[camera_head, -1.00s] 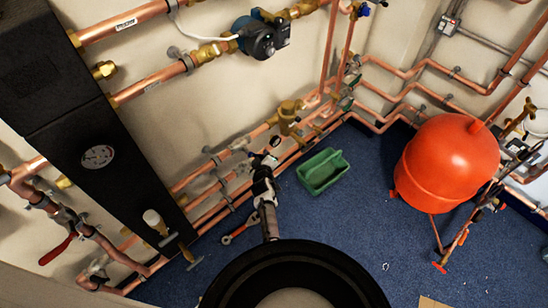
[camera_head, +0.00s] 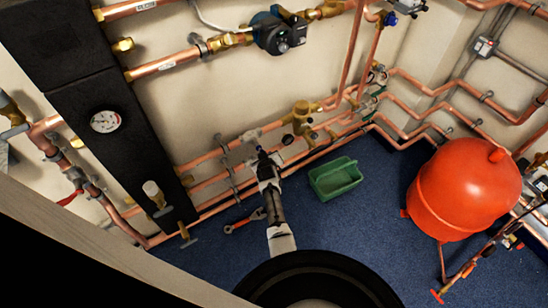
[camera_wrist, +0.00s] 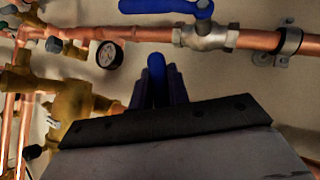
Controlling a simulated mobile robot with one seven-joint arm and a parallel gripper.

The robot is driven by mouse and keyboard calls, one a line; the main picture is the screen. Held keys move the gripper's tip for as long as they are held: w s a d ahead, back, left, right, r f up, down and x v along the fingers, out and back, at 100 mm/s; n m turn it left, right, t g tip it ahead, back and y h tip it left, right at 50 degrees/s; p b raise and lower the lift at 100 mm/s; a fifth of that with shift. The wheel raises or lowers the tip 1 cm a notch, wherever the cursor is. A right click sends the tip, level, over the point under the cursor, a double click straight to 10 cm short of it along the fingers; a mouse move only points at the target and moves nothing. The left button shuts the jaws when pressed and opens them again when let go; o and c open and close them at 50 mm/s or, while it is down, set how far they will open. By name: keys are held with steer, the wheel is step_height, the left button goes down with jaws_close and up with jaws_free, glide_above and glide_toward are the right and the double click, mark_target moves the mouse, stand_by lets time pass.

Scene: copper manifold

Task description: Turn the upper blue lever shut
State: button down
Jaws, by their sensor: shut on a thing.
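My gripper (camera_head: 264,160) is at the pipes along the back wall in the head view. In the wrist view my gripper (camera_wrist: 158,80) is shut on the end of a blue lever (camera_wrist: 157,62), which shows between the dark fingers. The wrist picture appears upside down against the head view, so this seems to be the upper blue lever. Its valve and most of its length are hidden behind my gripper. Another blue lever (camera_wrist: 166,6) lies along a copper pipe at the top of the wrist view, on a silver valve (camera_wrist: 205,36).
A gauge (camera_wrist: 109,55) and a brass fitting (camera_wrist: 75,105) are close beside my gripper. A green tray (camera_head: 335,178) and a red wrench (camera_head: 245,221) are on the blue floor. A red tank (camera_head: 465,190) stands at right.

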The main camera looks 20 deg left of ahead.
steer(key=shift+s+a+f+m+g+y, duration=0.1)
steer(key=shift+s+a+m+g+y, duration=0.45)
steer(key=shift+g, duration=0.25)
steer(key=shift+s+a+f+m+g+y, duration=0.1)
steer(key=shift+s+a+m+g+y, duration=0.35)
steer(key=shift+s+g, duration=0.3)
steer(key=c, duration=1.3)
jaws_free()
steer(key=shift+a, duration=0.1)
steer(key=shift+c, duration=0.2)
steer(key=shift+f, duration=0.1)
steer(key=v, duration=1.4)
steer(key=shift+w+p, duration=0.15)
steer(key=shift+p, duration=0.3)
